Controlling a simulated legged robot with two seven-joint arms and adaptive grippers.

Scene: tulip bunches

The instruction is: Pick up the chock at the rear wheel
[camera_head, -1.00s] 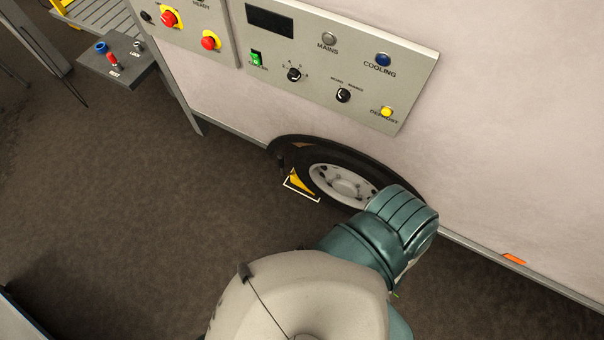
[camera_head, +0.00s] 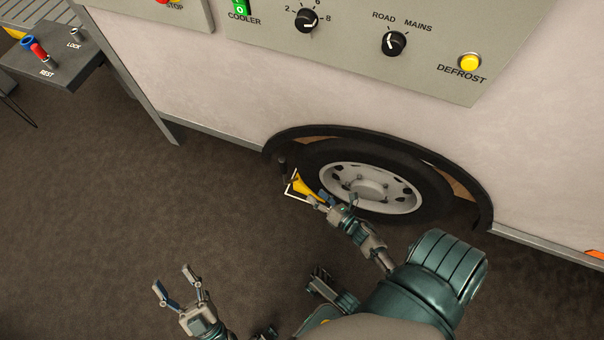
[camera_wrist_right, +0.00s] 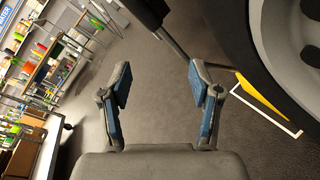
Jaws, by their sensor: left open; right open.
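The yellow chock (camera_head: 305,186) sits on the floor against the left side of the rear wheel (camera_head: 370,182), inside a white outline. My right gripper (camera_head: 335,199) is open and close to the chock, overlapping its lower right edge in the head view. In the right wrist view the chock (camera_wrist_right: 258,92) lies to the right of the open, empty fingers (camera_wrist_right: 163,88), beside the tyre and outside the jaws. My left gripper (camera_head: 178,284) is open and empty over the bare floor at the lower left, well away from the chock.
A dark bar (camera_wrist_right: 178,42) stands near the chock in the wrist view. The vehicle's pale side with its control panel (camera_head: 400,50) rises behind the wheel. A small stand (camera_head: 55,58) is at the upper left. The floor left of the wheel is clear.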

